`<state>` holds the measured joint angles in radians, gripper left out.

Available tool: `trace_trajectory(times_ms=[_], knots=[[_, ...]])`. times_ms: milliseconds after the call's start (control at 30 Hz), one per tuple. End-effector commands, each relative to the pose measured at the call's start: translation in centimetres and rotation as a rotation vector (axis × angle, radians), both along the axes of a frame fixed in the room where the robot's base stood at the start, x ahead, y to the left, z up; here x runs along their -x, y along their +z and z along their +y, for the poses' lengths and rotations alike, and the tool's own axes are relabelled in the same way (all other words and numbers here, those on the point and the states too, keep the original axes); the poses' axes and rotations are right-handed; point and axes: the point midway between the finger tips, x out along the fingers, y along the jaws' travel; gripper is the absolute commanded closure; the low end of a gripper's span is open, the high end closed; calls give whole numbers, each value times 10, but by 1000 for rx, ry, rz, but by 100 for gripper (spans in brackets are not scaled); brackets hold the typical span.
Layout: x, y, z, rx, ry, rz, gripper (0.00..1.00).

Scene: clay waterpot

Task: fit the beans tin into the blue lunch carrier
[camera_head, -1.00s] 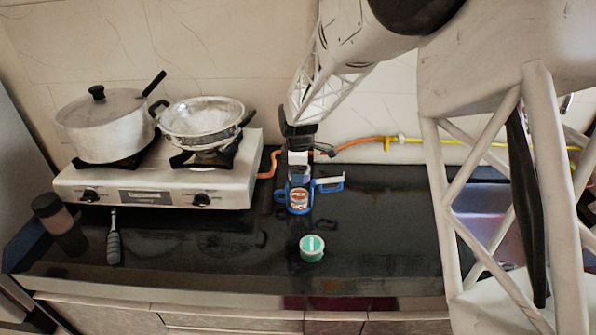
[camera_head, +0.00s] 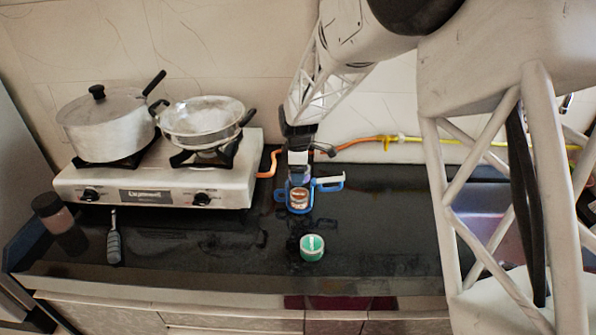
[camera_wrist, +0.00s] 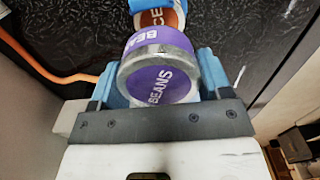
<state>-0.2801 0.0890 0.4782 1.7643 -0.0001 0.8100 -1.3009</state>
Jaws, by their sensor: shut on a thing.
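The blue lunch carrier (camera_head: 310,201) stands on the dark counter in the head view, with an orange-brown labelled tin (camera_head: 299,198) low inside it. The beans tin (camera_wrist: 160,84) has a purple label and shows large in the wrist view. My gripper (camera_head: 298,170) is shut on the beans tin and holds it directly above the carrier. In the wrist view, the lower tin (camera_wrist: 160,18) shows just beyond the beans tin.
A green-topped round container (camera_head: 312,248) stands on the counter in front of the carrier. A gas stove (camera_head: 150,190) with a lidded pot (camera_head: 103,130) and a pan (camera_head: 203,122) is at left. An orange hose (camera_head: 350,143) runs behind. The front counter is mostly clear.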

Motion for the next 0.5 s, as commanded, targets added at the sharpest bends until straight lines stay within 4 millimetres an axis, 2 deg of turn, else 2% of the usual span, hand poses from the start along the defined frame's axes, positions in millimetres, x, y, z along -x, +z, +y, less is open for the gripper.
trace_trajectory(times_ms=[500], knots=[[0,-10,0,0,0,0,59]])
